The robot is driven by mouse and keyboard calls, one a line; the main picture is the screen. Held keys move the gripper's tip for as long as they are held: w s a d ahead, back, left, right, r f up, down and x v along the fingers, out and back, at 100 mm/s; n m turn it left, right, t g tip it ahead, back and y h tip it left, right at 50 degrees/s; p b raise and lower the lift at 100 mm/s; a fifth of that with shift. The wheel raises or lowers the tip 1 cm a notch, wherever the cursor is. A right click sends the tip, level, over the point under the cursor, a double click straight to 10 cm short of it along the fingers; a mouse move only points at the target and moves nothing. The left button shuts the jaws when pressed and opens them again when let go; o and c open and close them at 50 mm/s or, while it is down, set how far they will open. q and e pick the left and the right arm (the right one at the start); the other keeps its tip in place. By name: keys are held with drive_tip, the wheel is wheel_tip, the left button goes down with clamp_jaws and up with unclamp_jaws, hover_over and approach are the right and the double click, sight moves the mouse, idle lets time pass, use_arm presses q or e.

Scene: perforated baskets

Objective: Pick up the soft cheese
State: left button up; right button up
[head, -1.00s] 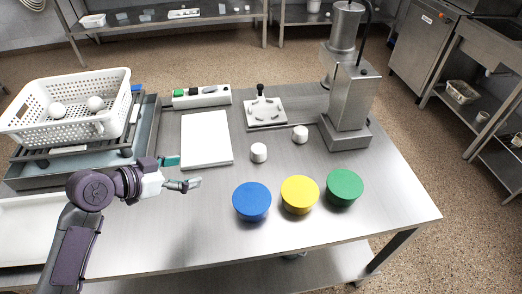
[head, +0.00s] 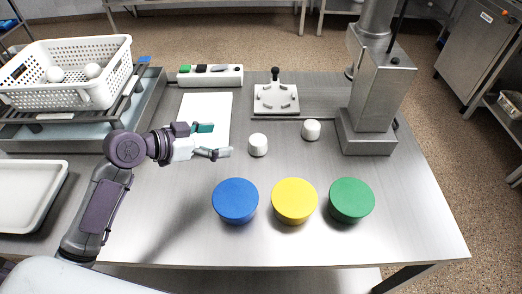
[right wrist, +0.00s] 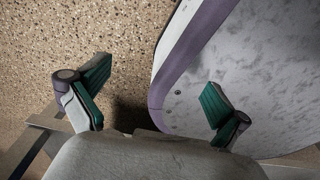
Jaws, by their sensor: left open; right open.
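Two small white cylinders, which look like soft cheese, stand apart on the steel table: a nearer-left white piece (head: 258,145) and a farther-right white piece (head: 311,130). Two white rounded pieces, a left one (head: 54,74) and a right one (head: 93,70), lie in the white perforated basket (head: 70,99). I cannot tell which is the named cheese. My left gripper (head: 216,141) is open and empty, left of the nearer-left cylinder, fingers pointing right at it without touching. My right gripper (right wrist: 155,92) is open and empty over the floor, away from the table.
Blue (head: 235,200), yellow (head: 294,200) and green (head: 351,199) round lids stand in front. A white board (head: 205,108) lies behind my left gripper. A steel machine (head: 373,100) stands at right, a small press plate (head: 276,98) at the back. A white tray (head: 28,195) is at left.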

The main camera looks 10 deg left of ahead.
sight(256, 140)
use_arm(q)
wheel_tip(256, 140, down, 2)
drive_tip(key=shift+f+b, duration=0.1)
drive_tip(key=shift+b, duration=0.5)
drive_tip(key=x, duration=0.8)
drive_tip(key=shift+r, duration=0.25)
drive_tip(key=x, duration=0.6)
drive_tip(key=shift+w+a+f+p, duration=0.1)
drive_tip(key=shift+a+f+p, duration=0.1)
drive_tip(key=shift+a+p, duration=0.1)
drive_tip(key=c, duration=1.2)
drive_tip(key=shift+c, duration=0.5)
drive_tip(key=shift+r, duration=0.15)
